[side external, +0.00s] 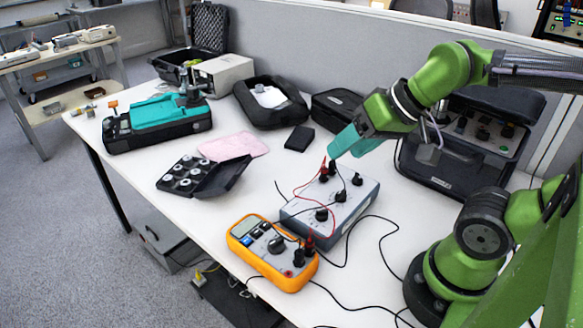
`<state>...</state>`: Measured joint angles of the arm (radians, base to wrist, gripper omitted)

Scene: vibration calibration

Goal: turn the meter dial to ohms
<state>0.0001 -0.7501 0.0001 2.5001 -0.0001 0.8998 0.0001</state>
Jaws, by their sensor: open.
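The meter (262,236) is a yellow-orange handheld unit lying face up near the front edge of the white table. Its round dark dial (276,245) sits in the middle of its face, and the dial's setting is too small to read. Red and black plugs stand in its lower right end. My gripper (338,152) has teal fingers and is up and to the right of the meter, close to the plugs at the back of a grey box. It is open, and nothing shows between its fingers. It is apart from the meter.
The grey box (345,208) with black knobs stands right behind the meter, with red and black leads running across. An open black case of weights (184,178), a pink cloth (233,145) and a teal-black device (157,122) lie left. Bare table lies left of the meter.

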